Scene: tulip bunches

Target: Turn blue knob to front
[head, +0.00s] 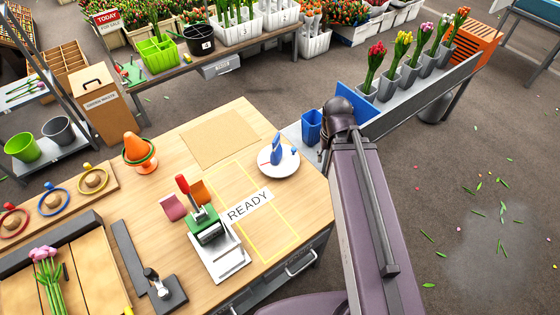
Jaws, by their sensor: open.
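The blue knob (277,149) stands on a round white base (290,168) near the table's right corner. It is tall and narrow. Small red and blue marks or parts show near the base's left and right sides. Which way the knob points is hard to tell at this size. My purple arm reaches up the picture to the right of the knob, over the table's right edge, with a clear gap between them in the picture. My gripper does not show; it seems hidden behind or beyond the arm.
A yellow-outlined area with a READY sign (249,205) lies left of the base. A green device with a red handle (207,222) stands left of that. An orange cone (138,149) is farther left. A blue cup (312,126) stands behind the table near my arm.

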